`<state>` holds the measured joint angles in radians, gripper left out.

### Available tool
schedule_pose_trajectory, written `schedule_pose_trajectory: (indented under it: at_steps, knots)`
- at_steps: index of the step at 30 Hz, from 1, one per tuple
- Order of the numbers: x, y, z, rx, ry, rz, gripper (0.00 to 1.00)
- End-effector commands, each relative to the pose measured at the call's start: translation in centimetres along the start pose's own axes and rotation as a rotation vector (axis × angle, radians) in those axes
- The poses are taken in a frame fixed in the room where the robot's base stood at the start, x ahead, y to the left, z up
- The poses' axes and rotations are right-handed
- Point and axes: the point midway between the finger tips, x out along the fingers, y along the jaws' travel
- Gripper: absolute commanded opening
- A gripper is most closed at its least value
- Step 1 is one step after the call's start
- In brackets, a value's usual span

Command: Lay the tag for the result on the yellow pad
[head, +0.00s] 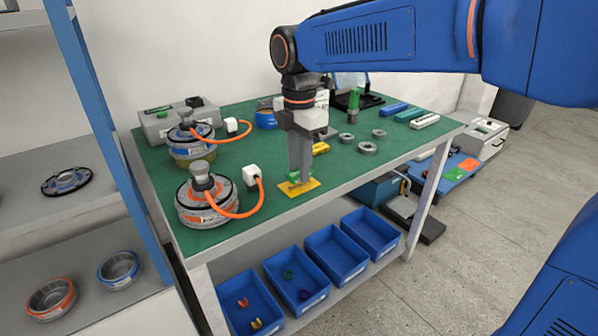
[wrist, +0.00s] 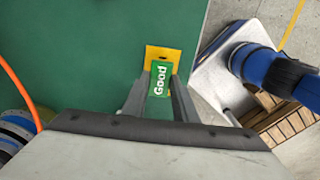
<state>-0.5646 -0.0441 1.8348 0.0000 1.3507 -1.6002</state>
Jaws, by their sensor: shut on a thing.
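The yellow pad (head: 299,187) lies on the green table top near its front edge; it also shows in the wrist view (wrist: 164,51). A green tag (wrist: 160,78) reading "Good" is between the fingertips of my gripper (wrist: 159,88), over the yellow pad. In the head view the same green tag (head: 293,176) shows partly behind the fingers, and my gripper (head: 300,178) points down at the pad. The gripper is shut on the tag. I cannot tell whether the tag touches the pad.
A hub motor with an orange cable (head: 206,202) stands left of the pad, with a white connector (head: 251,174) close by. Another motor (head: 189,140) stands behind it. Grey rings (head: 367,148) lie to the right. Blue bins (head: 333,252) sit on the lower shelf.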

Motion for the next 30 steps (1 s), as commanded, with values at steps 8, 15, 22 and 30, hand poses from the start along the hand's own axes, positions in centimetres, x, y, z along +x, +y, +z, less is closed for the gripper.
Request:
schedule_pose_trajectory:
  at_steps: [8, 15, 22, 30]
  knots:
    - [1.9, 0.0, 0.0, 0.0, 0.0, 0.0, 0.05]
    - [2.2, 0.0, 0.0, 0.0, 0.0, -0.001, 0.05]
    - [2.2, 0.0, 0.0, 0.0, 0.0, -0.001, 0.44]
    - [1.6, 0.0, 0.0, 0.0, 0.0, 0.001, 0.44]
